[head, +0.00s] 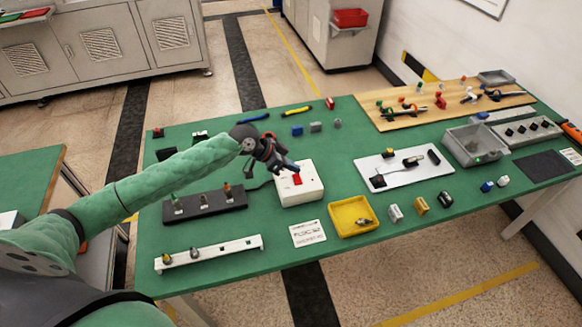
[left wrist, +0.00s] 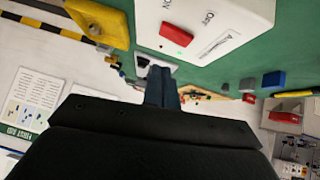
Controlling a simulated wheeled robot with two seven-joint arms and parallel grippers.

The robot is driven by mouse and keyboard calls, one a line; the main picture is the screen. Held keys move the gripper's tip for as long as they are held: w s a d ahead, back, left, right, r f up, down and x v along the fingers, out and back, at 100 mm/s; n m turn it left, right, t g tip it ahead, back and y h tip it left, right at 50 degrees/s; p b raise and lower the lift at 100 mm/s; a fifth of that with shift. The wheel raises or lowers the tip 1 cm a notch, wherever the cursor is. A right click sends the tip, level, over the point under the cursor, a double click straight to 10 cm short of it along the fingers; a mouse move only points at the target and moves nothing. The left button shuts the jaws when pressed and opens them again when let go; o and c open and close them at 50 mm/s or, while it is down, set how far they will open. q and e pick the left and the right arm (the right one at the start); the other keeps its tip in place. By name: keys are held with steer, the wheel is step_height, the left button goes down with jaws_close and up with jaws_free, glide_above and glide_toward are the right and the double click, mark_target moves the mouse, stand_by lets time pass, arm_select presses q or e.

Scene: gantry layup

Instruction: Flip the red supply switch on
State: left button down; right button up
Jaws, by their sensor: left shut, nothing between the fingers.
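The red switch (head: 297,179) sits on top of a white supply box (head: 301,193) on the green table. In the left wrist view the red switch (left wrist: 175,33) shows on the white box (left wrist: 237,20) at the top, with printed lettering beside it. A small green dot shows near the switch; I cannot tell the rocker's position for certain. My left gripper (head: 291,167) is shut and empty, just above the back edge of the box and close to the switch. In the left wrist view its fingertips (left wrist: 160,73) appear apart from the switch. My right gripper is not in view.
A black strip with pegs (head: 205,203) lies left of the box. A yellow tray (head: 353,230) and a white label card (head: 307,233) lie in front. A white board (head: 404,170) and a grey bin (head: 474,146) are to the right. Bare green table surrounds the box.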

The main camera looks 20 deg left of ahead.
arm_select(q)
steer(key=shift+s+a+r, duration=0.15)
steer(key=shift+b+v, duration=0.7)
steer(key=shift+v, duration=0.2)
steer(key=shift+s+a+r, duration=0.15)
steer(key=shift+s+r, duration=0.05)
steer(key=shift+s, duration=0.05)
steer(key=s+b+v, duration=0.1)
steer(key=b+v, duration=0.2)
steer(key=v, duration=0.4)
steer(key=shift+d, duration=0.35)
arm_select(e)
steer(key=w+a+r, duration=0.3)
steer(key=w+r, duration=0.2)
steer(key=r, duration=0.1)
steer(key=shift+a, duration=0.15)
arm_select(q)
steer(key=shift+s+r, duration=0.1)
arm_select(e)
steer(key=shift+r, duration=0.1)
